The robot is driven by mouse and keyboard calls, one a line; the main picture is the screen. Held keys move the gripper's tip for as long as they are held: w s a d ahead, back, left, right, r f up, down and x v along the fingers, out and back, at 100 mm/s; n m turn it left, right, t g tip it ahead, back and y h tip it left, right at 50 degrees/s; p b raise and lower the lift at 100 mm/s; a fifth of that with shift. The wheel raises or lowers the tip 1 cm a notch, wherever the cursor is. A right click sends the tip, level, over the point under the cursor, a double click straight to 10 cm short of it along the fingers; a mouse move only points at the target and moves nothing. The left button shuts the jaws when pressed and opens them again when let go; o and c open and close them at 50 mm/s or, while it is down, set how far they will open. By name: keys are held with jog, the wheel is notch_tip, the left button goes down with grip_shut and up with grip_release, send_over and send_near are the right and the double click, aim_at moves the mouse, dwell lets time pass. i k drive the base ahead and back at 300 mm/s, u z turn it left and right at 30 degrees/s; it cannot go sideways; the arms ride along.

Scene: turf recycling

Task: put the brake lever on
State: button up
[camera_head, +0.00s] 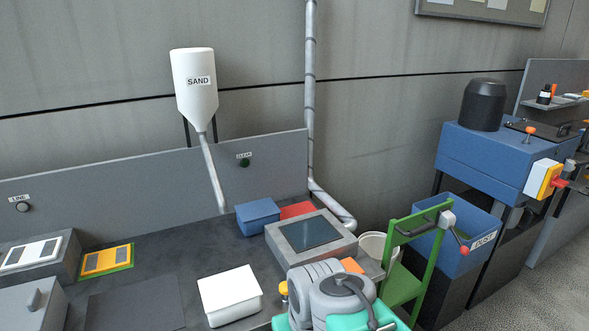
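A lever (456,235) with a red ball knob hangs from a light grey block at the top right of a green trolley frame (398,258), right of centre. It slopes down and to the right; it looks like the brake lever. A dark handle grip (422,219) runs along the top of the frame. My arm, grey and teal, is folded at the bottom centre and covers part of the trolley's lower left. My gripper's fingertips cannot be made out in this view.
A dark bench holds a white tray (230,295), a blue bin (257,216) and a grey box with a dark plate (310,235). A blue dust bin (457,238) stands behind the trolley. A blue machine (497,158) with a yellow switch box (543,179) stands at right. Open floor shows lower right.

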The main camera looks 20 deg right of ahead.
aim_at(465, 250)
jog(key=z, duration=1.45)
jog(key=k, duration=0.45)
jog(key=u, duration=1.15)
jog(key=i, duration=1.1)
jog(key=z, duration=0.25)
